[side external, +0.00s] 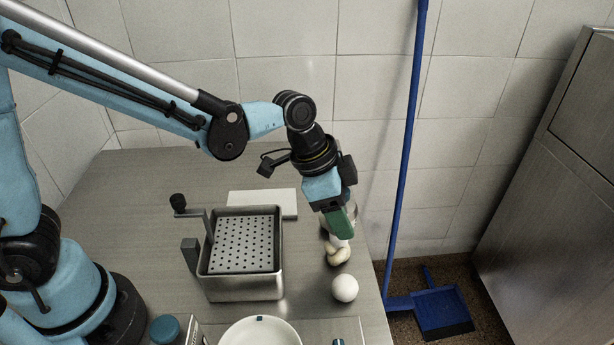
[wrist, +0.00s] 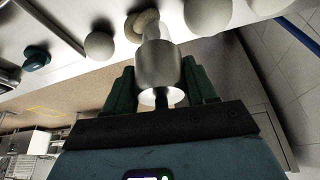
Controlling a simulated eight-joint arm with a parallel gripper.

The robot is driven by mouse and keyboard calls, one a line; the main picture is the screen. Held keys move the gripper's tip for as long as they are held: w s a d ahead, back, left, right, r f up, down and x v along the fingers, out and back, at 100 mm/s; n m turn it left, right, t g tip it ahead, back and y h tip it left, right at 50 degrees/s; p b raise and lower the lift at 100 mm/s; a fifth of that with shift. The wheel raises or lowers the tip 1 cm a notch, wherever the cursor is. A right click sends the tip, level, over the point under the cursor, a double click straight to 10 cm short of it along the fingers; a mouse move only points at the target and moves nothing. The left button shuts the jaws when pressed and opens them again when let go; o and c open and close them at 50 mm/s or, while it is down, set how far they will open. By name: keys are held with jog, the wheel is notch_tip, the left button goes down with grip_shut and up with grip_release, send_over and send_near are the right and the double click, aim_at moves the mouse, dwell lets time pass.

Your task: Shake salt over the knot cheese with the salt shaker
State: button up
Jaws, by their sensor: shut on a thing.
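My gripper (side external: 341,228) has green fingers and is shut on the salt shaker (wrist: 158,66), a silvery cylinder with a pale end. In the wrist view the shaker sits between both fingers (wrist: 160,84), its pale end pointing away from my wrist toward the knot cheese (wrist: 142,22). In the side view the cream-coloured knot cheese (side external: 338,256) lies on the counter just below the shaker's pale end (side external: 338,241). I cannot tell whether they touch. Most of the shaker is hidden by the fingers in the side view. No salt grains can be made out.
A white ball (side external: 345,288) lies in front of the cheese, near the counter's right edge. A steel box with a perforated basket (side external: 245,243) stands to the left. A white board (side external: 262,203) lies behind it, and a white bowl (side external: 260,332) in front. The back left counter is clear.

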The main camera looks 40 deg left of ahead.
jog(key=shift+w, duration=0.1)
jog(key=shift+r, duration=2.5)
